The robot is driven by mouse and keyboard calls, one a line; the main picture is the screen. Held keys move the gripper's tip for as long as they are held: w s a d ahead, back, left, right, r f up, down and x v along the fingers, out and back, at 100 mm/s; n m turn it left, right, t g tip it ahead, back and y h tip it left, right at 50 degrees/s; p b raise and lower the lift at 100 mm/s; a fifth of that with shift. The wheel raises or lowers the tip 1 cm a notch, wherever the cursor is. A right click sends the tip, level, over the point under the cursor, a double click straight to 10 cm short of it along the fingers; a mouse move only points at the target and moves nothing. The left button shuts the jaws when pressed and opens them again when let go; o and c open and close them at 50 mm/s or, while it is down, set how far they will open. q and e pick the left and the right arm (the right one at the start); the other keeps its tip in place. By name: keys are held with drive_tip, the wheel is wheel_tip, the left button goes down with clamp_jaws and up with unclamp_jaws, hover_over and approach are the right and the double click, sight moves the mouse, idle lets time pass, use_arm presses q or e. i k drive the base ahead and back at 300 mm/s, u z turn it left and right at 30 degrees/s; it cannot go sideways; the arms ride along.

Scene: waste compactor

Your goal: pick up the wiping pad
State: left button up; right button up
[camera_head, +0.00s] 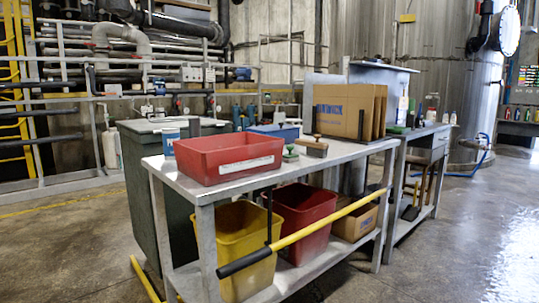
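No object here is plainly a wiping pad. Two small hand tools lie on the grey metal table (238,187), right of the red tray. One is a brown block (313,150) with a dark knob on top. The other is a smaller green and pale piece (290,153) to its left, with a knob-like top. I cannot tell whether either one is the pad. Neither of my grippers shows in this view.
A red tray (228,170) fills the table's near left. Below are yellow (232,225) and red (305,205) bins. A yellow bar (330,221) crosses the table's front. Floor is clear at right.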

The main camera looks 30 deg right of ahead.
sight(291, 157)
drive_tip(key=z, duration=0.2)
drive_tip(key=k, duration=0.5)
drive_tip(key=z, duration=0.9)
drive_tip(key=i, duration=0.3)
drive_tip(key=u, duration=0.2)
